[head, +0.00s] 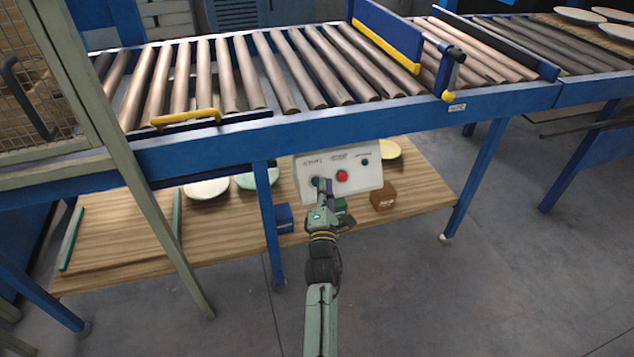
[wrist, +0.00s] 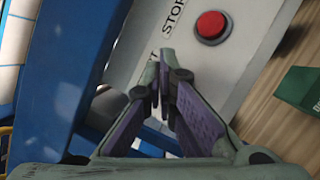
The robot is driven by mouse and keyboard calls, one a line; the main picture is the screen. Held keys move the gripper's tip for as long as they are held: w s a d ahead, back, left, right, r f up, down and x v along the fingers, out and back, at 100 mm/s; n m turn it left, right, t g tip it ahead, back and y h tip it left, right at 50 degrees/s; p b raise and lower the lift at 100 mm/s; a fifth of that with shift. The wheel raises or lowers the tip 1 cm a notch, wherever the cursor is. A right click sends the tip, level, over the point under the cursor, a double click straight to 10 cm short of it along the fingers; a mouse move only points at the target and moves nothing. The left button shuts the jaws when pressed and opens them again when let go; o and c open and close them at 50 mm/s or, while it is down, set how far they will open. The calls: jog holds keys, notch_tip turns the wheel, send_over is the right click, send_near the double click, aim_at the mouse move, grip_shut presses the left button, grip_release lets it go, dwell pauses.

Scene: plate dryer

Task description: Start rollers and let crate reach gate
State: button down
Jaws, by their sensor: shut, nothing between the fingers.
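The white control panel (head: 338,187) hangs below the near rail of the roller conveyor. It has a start button, a red stop button (head: 342,176) and a small dark control at right. My gripper (head: 321,186) is shut and empty, its tips at the start end of the panel. In the wrist view my gripper (wrist: 160,62) covers the start button and part of its label; I cannot tell whether the tips touch it. The red stop button (wrist: 211,26) is clear beside them. A blue gate plate with a yellow edge (head: 388,43) stands across the rollers (head: 235,75). I see no crate on the rollers.
A wire-mesh guard (head: 35,75) stands at the left. A yellow handle (head: 186,118) sits on the near rail, and a lever (head: 450,72) stands near the gate. The wooden lower shelf (head: 120,235) holds plates and small boxes. Open floor lies right.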

jog(key=shift+w+f+b, duration=0.2)
jog(key=shift+f+b, duration=0.05)
jog(key=shift+b, duration=0.35)
jog(key=shift+w+a, duration=0.1)
jog(key=shift+w, duration=0.05)
